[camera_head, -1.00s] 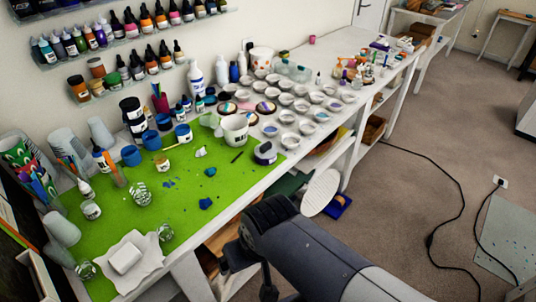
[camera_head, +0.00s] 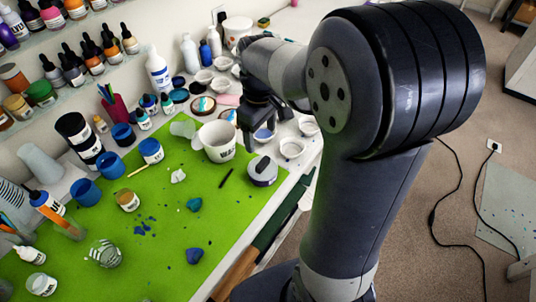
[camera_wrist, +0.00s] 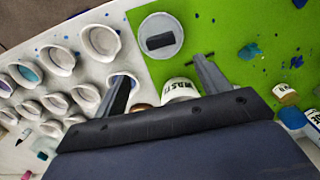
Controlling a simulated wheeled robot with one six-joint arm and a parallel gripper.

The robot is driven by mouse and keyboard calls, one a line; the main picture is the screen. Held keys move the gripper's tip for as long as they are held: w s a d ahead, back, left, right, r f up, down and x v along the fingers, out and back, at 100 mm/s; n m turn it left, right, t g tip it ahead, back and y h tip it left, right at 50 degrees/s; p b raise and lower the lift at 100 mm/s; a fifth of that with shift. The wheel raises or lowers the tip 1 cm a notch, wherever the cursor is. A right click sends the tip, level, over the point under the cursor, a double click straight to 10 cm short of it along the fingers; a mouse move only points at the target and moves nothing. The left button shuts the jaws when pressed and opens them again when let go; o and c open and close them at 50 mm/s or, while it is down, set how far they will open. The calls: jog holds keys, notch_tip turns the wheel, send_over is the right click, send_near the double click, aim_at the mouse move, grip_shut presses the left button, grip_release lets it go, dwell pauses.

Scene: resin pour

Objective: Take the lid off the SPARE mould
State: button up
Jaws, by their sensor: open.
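A small round grey mould with a flat lid and a dark bar handle (camera_head: 262,170) stands near the right edge of the green mat. Its label is too small to read. In the wrist view the pale round lid (camera_wrist: 164,24) shows from above, its dark handle lying across it. My gripper (camera_wrist: 160,68) has its fingers apart with nothing held between them; the lid lies beyond the fingertips, not between them. In the head view my gripper (camera_head: 257,128) hangs above the bench, just behind the mould and right of the white cup.
A white cup with dark lettering (camera_head: 219,142) stands close left of the mould. A thin dark stick (camera_head: 226,178) lies between them on the green mat (camera_head: 165,235). Several small white cups (camera_wrist: 59,60) crowd the white bench behind. Blue pots and bottles line the left.

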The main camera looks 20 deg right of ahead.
aim_at(263, 161)
jog(key=f, duration=0.3)
jog(key=f+p, duration=0.1)
jog(key=f, duration=0.6)
jog(key=shift+s, duration=0.3)
jog(key=c, duration=1.1)
